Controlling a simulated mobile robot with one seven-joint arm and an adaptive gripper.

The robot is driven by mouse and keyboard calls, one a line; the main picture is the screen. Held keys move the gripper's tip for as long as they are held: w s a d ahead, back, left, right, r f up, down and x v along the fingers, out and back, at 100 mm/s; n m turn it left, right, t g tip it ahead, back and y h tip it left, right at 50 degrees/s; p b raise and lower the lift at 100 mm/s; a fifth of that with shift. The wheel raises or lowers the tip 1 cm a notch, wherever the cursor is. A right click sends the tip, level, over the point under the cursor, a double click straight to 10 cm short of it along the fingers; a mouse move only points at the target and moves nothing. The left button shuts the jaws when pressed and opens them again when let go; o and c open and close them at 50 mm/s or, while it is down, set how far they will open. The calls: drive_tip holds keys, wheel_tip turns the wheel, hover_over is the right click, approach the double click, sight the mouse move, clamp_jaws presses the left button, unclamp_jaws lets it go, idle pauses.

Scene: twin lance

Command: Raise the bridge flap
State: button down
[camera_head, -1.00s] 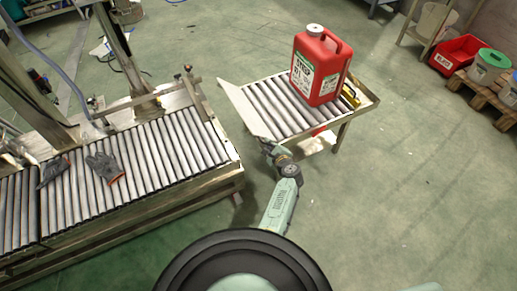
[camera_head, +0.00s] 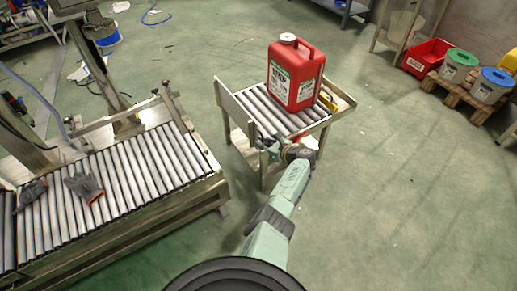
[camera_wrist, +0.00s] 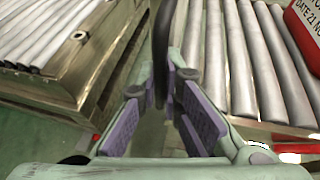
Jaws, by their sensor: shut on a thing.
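The bridge flap (camera_head: 234,112) is a thin grey metal panel at the left end of the small roller table (camera_head: 332,112). It stands roughly upright along that end, with a gap between it and the long roller conveyor (camera_head: 125,185). In the wrist view the flap (camera_wrist: 161,45) shows nearly edge-on as a dark strip running down between the fingers. My gripper (camera_head: 264,144) is shut on the flap at its near end. In the wrist view my gripper (camera_wrist: 166,88) has purple pads on both sides of the strip. The exact contact is partly hidden.
A red jerrycan (camera_head: 297,82) stands on the small table, with a yellow object (camera_head: 327,101) beside it. Grey gloves (camera_head: 85,186) lie on the conveyor. A red bin (camera_head: 428,57) and lidded buckets (camera_head: 458,66) stand at the back right. The floor on the right is clear.

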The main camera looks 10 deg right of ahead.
drive_tip(key=shift+w+d+m+y+b, duration=0.25)
drive_tip(key=shift+d+m+y+b, duration=0.3)
drive_tip(key=shift+b, duration=0.4)
drive_tip(key=shift+d, duration=0.1)
drive_tip(key=c, duration=1.7)
unclamp_jaws()
drive_tip(key=v, duration=1.2)
